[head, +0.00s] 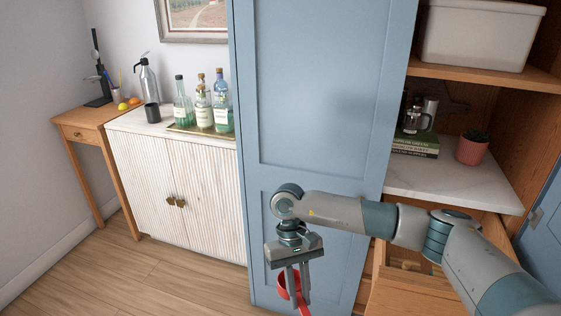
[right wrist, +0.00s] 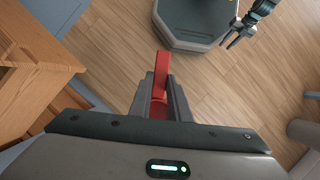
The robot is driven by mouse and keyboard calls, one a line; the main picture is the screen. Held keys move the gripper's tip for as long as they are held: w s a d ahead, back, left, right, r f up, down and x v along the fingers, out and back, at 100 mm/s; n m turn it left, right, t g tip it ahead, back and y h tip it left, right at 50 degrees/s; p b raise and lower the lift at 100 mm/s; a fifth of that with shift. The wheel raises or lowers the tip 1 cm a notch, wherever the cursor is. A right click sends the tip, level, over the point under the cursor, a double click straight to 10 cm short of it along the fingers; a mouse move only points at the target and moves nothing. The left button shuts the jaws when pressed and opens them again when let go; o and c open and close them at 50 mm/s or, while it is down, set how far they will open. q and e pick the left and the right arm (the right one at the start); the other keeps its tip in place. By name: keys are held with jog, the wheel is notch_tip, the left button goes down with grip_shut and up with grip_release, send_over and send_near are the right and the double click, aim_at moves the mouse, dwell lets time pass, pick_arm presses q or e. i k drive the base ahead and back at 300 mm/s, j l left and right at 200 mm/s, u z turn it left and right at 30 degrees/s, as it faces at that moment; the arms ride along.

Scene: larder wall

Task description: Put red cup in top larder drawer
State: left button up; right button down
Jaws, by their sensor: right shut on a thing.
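The red cup (head: 284,285) is a small scoop-like cup with a long flat handle. My right gripper (head: 298,292) is shut on it, in front of the blue larder door and above the floor. In the right wrist view the red handle (right wrist: 162,65) sticks out between the fingers; the bowl is mostly hidden. The wooden larder drawer (head: 403,295) is pulled open at the lower right, partly behind my right arm, with a few small items inside. The cup is outside it, to its left. My left gripper (right wrist: 233,38) shows small in the right wrist view, fingers apart and empty.
The tall blue door (head: 325,95) stands left of the open larder shelves. A marble shelf (head: 450,182) above the drawer bears books, a glass press and a potted plant (head: 472,147). A white cabinet (head: 165,180) with bottles is at left. Open wooden floor lies below.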

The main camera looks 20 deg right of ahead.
aim_at(408, 252)
jog(key=i+j+z, duration=0.3)
jog(key=z, duration=0.15)
jog(key=i+j+z, duration=0.55)
jog(key=j+z, duration=0.35)
